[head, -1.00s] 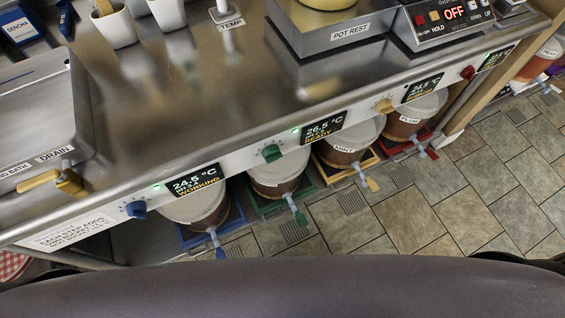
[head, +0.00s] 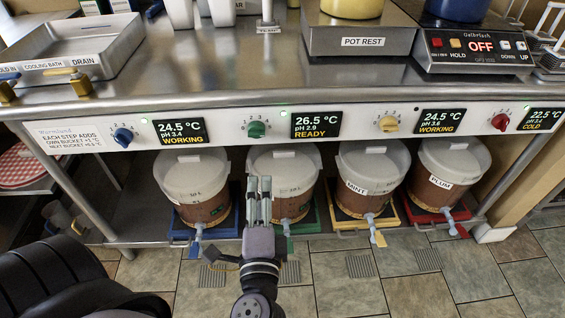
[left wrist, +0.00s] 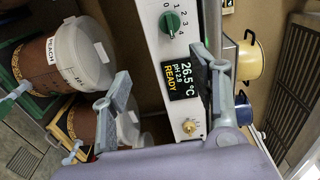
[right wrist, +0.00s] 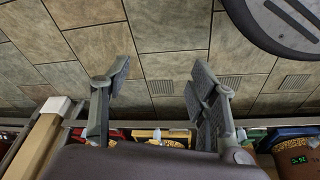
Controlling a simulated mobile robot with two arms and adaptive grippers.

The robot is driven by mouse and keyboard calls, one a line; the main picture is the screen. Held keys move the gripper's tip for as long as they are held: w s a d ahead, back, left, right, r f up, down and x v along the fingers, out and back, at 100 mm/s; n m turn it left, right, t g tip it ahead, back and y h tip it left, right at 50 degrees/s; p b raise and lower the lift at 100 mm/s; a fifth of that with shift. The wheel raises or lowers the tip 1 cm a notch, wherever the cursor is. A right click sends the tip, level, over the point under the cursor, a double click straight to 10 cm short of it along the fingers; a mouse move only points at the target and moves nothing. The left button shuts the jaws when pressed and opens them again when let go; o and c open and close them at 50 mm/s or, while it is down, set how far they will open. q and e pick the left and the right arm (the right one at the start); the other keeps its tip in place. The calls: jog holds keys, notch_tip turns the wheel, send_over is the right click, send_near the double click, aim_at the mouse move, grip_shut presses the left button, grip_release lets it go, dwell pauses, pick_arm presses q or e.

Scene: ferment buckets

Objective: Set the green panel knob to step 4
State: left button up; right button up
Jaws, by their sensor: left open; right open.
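The green knob (head: 256,130) is on the white front panel, left of the display reading 26.5 °C, pH 2.9, READY (head: 317,124). It also shows in the left wrist view (left wrist: 173,22), with a scale marked 0 to 4 beside it. I cannot tell which step its pointer marks. My left gripper (head: 258,184) is open and empty, below the knob and in front of the green-tray bucket (head: 290,180). In the left wrist view its fingers (left wrist: 160,64) are spread, with the panel beyond. My right gripper (right wrist: 161,66) is open and empty above the tiled floor.
Blue (head: 122,137), yellow (head: 389,124) and red (head: 500,122) knobs sit along the same panel. Several buckets stand below on coloured trays, with taps pointing outward. The steel counter (head: 200,85) overhangs the panel. Tiled floor (head: 420,280) lies open in front.

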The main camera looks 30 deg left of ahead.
pick_arm(q)
jog(key=r, duration=0.1)
jog(key=p, duration=0.2)
send_near(257, 136)
jog(key=x, duration=0.8)
jog(key=shift+w+a, duration=0.1)
jog(key=shift+w, duration=0.05)
jog(key=shift+w+a, duration=0.4)
jog(key=shift+w, duration=0.15)
pick_arm(e)
notch_tip(257, 136, down, 6)
jog(key=s, duration=0.2)
jog(key=shift+d+f, duration=0.25)
jog(key=shift+d, duration=0.05)
pick_arm(q)
jog(key=shift+c, duration=0.2)
pick_arm(e)
jog(key=shift+s, duration=0.1)
pick_arm(q)
jog(key=c, duration=1.1)
